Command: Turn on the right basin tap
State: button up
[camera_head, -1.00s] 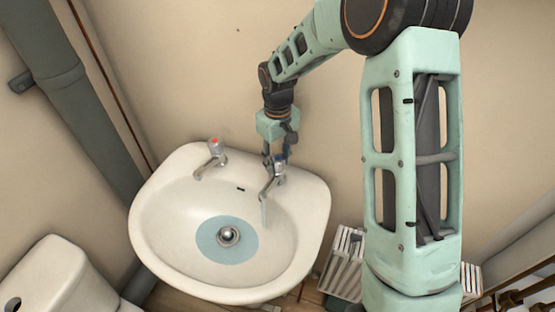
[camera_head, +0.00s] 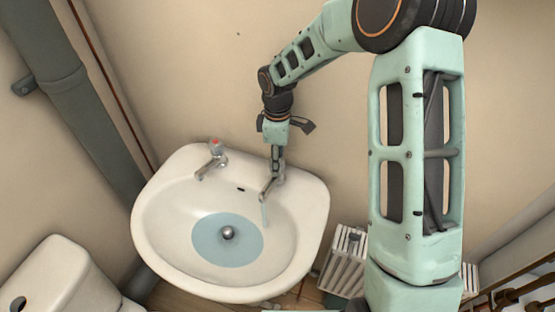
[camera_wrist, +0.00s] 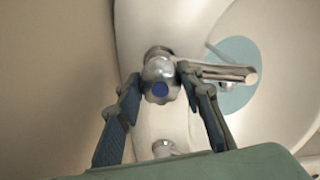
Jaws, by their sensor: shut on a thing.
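The right basin tap (camera_head: 270,187) stands at the back right of the white basin (camera_head: 148,225). In the wrist view its clear knob with a blue cap (camera_wrist: 160,89) sits between my two fingers. My gripper (camera_head: 277,160) comes down from above and is shut on this knob; in the wrist view the fingertips (camera_wrist: 160,78) are at its two sides. A thin pale stream (camera_head: 264,215) falls from the right tap's spout. A light blue pool of water (camera_head: 210,240) lies around the round drain plug. In the head view my gripper hides the knob.
The left tap (camera_head: 212,158), with a red cap, stands at the back left of the basin. A white toilet cistern (camera_head: 60,280) is at lower left. A white slatted thing (camera_head: 345,262) is right of the basin. The wall is close behind the taps.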

jog(key=shift+w+n, duration=0.1)
jog(key=shift+n, duration=0.2)
jog(key=o, duration=1.2)
jog(key=shift+c, duration=0.2)
notch_tip(320, 180, up, 12)
